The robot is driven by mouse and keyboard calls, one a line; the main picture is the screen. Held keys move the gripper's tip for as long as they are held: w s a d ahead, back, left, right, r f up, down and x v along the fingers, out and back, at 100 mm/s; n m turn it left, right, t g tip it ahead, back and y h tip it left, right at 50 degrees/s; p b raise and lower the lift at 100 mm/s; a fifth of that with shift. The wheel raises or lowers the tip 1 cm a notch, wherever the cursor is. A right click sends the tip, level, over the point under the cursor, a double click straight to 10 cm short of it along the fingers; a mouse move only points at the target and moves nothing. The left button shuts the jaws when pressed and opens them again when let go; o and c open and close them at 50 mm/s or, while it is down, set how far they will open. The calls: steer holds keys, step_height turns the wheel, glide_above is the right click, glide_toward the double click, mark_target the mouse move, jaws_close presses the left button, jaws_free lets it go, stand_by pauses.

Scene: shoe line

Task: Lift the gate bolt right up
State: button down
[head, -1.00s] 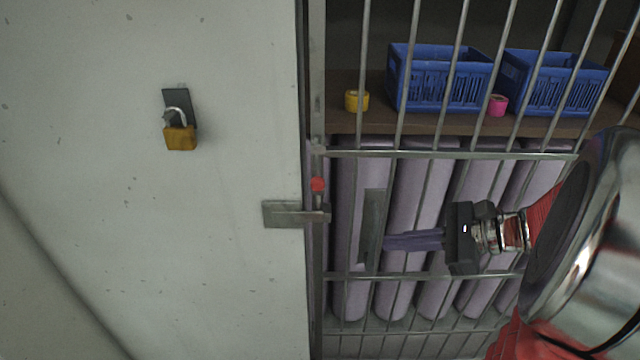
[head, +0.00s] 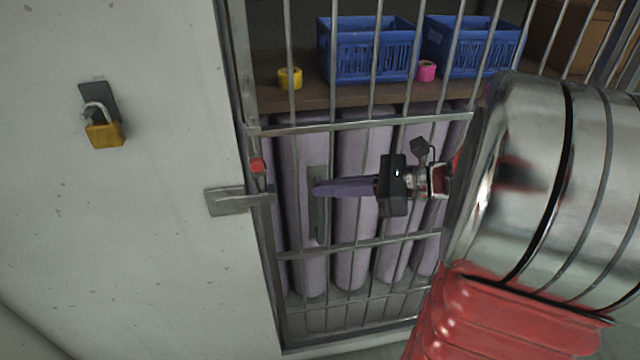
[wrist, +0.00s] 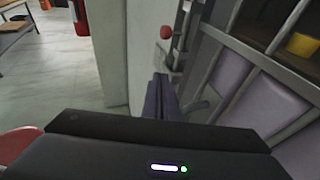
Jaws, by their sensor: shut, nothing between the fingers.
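The gate bolt (head: 258,166) is a short rod with a red knob on top, at the left edge of the barred gate (head: 355,125). It stands just above a grey metal bracket (head: 228,200) fixed to the wall. The red knob also shows in the wrist view (wrist: 166,33), beyond the fingers. My gripper (head: 316,188) is shut and empty, its purple fingers pointing left. The fingertips are right of the bolt and slightly lower than the knob, apart from it. They overlap a vertical grey plate (head: 318,224) on the gate in the head view. I cannot tell whether they touch it.
A padlock (head: 103,132) hangs on the wall at left. Behind the bars are blue crates (head: 365,60), a yellow roll (head: 290,78), a pink roll (head: 426,70) and several purple rolls (head: 355,225). Open floor shows at left in the wrist view.

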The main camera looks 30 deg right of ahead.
steer(key=w+a+r, duration=0.1)
steer(key=w+a, duration=0.5)
steer(key=a, duration=0.2)
steer(key=shift+w+r, duration=0.15)
steer(key=shift+w, duration=0.2)
steer(key=shift+r, duration=2.6)
steer(key=shift+d, duration=0.1)
steer(key=s+d+f, duration=0.1)
steer(key=s+d, duration=0.6)
steer(key=d, duration=0.1)
steer(key=shift+s+d+f, duration=0.2)
steer(key=shift+s+d, duration=0.1)
steer(key=shift+d, duration=0.1)
